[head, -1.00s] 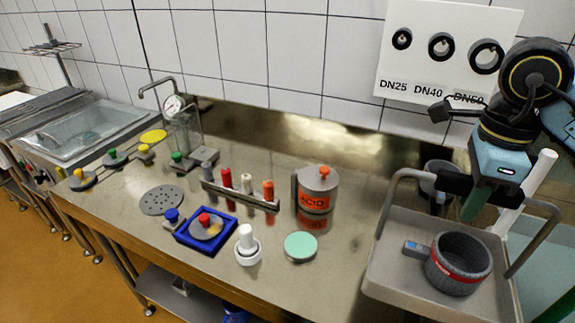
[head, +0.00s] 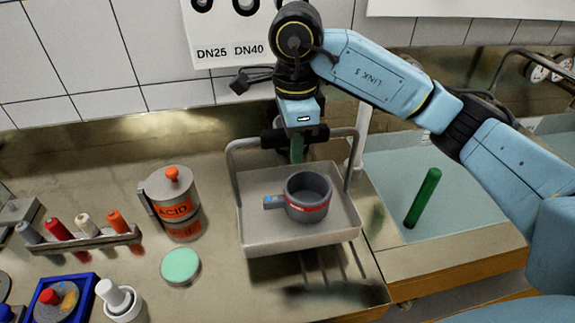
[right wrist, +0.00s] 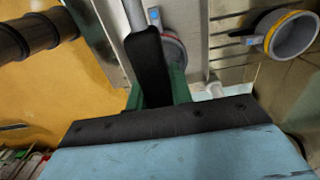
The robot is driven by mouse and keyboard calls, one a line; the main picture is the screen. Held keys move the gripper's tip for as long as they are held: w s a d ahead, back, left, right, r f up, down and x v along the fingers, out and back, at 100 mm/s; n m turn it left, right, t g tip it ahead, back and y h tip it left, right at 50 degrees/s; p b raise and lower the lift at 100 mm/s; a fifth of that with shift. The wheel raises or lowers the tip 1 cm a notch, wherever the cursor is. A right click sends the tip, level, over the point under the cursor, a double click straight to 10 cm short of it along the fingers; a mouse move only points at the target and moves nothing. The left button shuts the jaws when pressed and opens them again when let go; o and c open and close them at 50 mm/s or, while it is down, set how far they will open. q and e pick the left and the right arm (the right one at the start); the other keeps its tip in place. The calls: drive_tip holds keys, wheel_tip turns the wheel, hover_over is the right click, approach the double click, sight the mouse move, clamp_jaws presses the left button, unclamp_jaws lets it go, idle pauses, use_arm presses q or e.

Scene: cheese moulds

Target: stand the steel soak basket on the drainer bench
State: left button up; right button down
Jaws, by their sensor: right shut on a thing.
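The steel soak basket (head: 255,233) is a shallow grey tray with a raised handle, in the middle of the head view. A grey mug-like mould (head: 307,203) with a red band sits in it. My right gripper (head: 296,150) is shut on the dark grip of the basket's handle; its green fingers (right wrist: 160,92) clasp the grip in the right wrist view. The basket is roughly level, over the slotted drainer bench (head: 368,281). A dark shadow lies apart in front of it, so it looks held above the bench. The basket hides part of the slots. My left gripper is not in view.
An orange-labelled ACID can (head: 176,208) stands close left of the basket, near a mint disc (head: 181,265). A water basin (head: 460,190) with a green cylinder (head: 422,198) is at right. Another mould, with a yellow band (right wrist: 288,34), shows in the right wrist view.

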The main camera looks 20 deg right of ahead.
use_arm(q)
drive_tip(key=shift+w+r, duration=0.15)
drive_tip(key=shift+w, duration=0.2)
use_arm(e)
wheel_tip(320, 180, down, 5)
drive_tip(key=shift+f, duration=0.1)
drive_tip(key=shift+f, duration=0.1)
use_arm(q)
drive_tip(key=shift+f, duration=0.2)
use_arm(e)
drive_tip(key=c, duration=1.3)
unclamp_jaws()
drive_tip(key=shift+o, duration=0.2)
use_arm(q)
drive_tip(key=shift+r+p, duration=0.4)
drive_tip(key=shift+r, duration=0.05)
use_arm(e)
wheel_tip(320, 180, up, 12)
drive_tip(key=shift+r, duration=0.15)
